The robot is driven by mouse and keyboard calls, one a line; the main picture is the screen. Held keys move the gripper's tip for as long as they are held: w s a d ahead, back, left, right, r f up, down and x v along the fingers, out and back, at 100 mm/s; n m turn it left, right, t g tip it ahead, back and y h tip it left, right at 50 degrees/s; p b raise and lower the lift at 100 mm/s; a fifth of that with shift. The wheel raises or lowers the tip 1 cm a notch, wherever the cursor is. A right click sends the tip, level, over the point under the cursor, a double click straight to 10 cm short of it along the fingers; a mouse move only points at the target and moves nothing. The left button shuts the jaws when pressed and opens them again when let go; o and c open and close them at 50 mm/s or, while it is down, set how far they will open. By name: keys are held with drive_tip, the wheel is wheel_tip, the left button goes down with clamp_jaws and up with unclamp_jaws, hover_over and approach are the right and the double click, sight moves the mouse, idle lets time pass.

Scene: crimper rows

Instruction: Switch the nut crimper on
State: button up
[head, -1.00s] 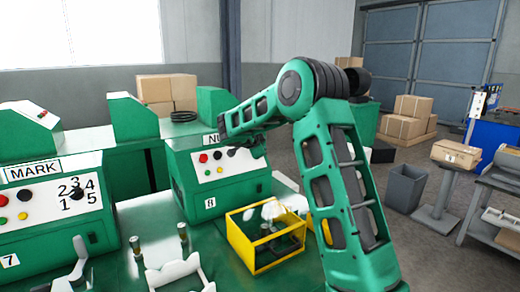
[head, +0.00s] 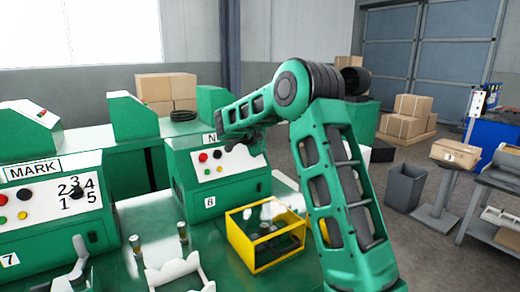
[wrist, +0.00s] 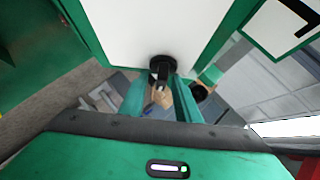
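The nut crimper is the green machine (head: 222,182) numbered 8. Its white panel (head: 212,173) bears red, dark and yellow buttons, and its name plate is mostly hidden by my arm. My gripper (head: 238,146) is at the panel's upper right. In the wrist view, the white panel (wrist: 150,28) fills the top, with a round black knob (wrist: 162,67) near its edge. My green fingers (wrist: 163,88) reach up to the knob, which stands at their tips. I cannot tell whether they touch it or are closed on it.
The MARK machine (head: 45,200), numbered 7, stands left with a numbered dial. A yellow open-frame box (head: 265,240) sits on the green table before the nut crimper. Pegs and a white cradle (head: 180,274) stand in front. Grey floor lies to the right.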

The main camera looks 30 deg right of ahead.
drive_tip(key=v, duration=1)
drive_tip(key=shift+s+a, duration=0.2)
drive_tip(key=shift+a, duration=0.1)
drive_tip(key=shift+r, duration=0.1)
drive_tip(key=s+d+f+n+g+y, duration=0.2)
drive_tip(key=s+n, duration=0.2)
drive_tip(key=s, duration=0.9)
drive_tip(key=s+d+f+n+g+y, duration=0.1)
drive_tip(key=s+d+f+n+g, duration=0.15)
drive_tip(key=s, duration=1.05)
drive_tip(key=s+a+f+n+g+y, duration=0.1)
drive_tip(key=s+a+f+n+y, duration=0.1)
drive_tip(key=s, duration=0.7)
drive_tip(key=s+a+f+n+g+y, duration=0.1)
drive_tip(key=s+a+f+n+y, duration=0.1)
drive_tip(key=s, duration=0.7)
drive_tip(key=s+a+f+n+g+y, duration=0.1)
drive_tip(key=s+a+f+n, duration=0.3)
drive_tip(key=s, duration=0.5)
drive_tip(key=shift+a+n+y, duration=0.35)
drive_tip(key=shift+a+y, duration=0.25)
drive_tip(key=shift+a, duration=0.4)
drive_tip(key=shift+f, duration=0.1)
